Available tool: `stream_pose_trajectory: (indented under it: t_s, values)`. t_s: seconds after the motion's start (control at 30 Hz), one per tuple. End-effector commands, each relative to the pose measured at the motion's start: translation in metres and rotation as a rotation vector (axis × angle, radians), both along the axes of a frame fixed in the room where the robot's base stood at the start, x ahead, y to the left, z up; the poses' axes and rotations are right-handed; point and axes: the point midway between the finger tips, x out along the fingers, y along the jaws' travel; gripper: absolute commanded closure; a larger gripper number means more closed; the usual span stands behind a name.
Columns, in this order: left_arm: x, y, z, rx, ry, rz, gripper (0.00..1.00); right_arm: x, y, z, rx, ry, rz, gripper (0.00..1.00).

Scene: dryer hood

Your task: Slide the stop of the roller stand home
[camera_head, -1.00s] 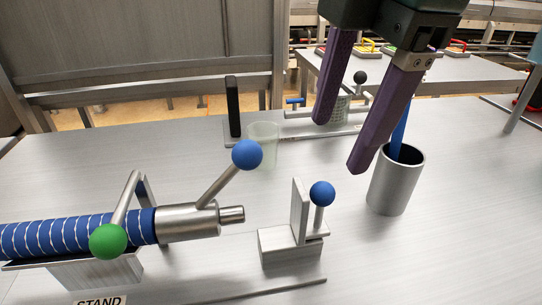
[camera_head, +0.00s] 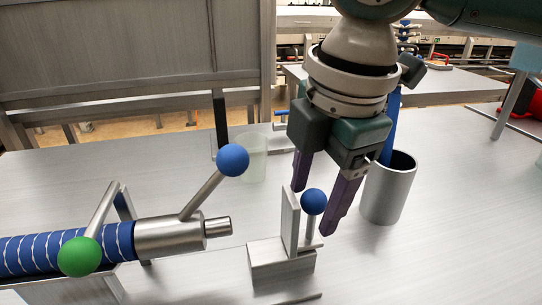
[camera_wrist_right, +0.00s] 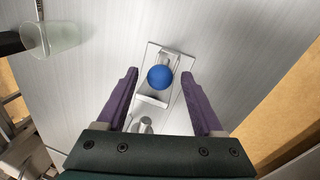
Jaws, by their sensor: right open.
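The stop is a grey metal block with an upright plate (camera_head: 290,218) and a blue ball knob (camera_head: 313,201) on a short post. It stands on the table, apart from the end of the roller stand's shaft (camera_head: 217,227). My right gripper (camera_head: 316,208) is open and points down, its purple fingers at either side of the knob. The blue striped roller (camera_head: 60,250) lies at the left. My left gripper is not in view.
A lever with a blue ball (camera_head: 232,160) rises from the roller's collar, and a green ball lever (camera_head: 79,257) stands to its left. A metal cup (camera_head: 388,190) with a blue handle is right of the gripper. A translucent cup (camera_head: 252,158) stands behind. The table's right front is clear.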

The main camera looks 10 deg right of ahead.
Motion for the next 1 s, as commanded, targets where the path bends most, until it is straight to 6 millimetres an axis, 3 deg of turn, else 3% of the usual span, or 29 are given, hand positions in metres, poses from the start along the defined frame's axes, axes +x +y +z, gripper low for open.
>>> stream_pose_trajectory:
  t_s: [0.13,0.73,1.0]
  values:
    - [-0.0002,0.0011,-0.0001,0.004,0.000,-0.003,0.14,-0.0001,0.0001,0.0001,0.000,0.000,0.000,0.33]
    - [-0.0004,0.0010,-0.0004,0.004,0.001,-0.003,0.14,-0.0002,0.0001,0.0005,0.001,0.001,-0.001,1.00]
    - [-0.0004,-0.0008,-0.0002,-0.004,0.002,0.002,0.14,-0.0003,0.0001,0.0006,0.001,0.001,-0.001,1.00]
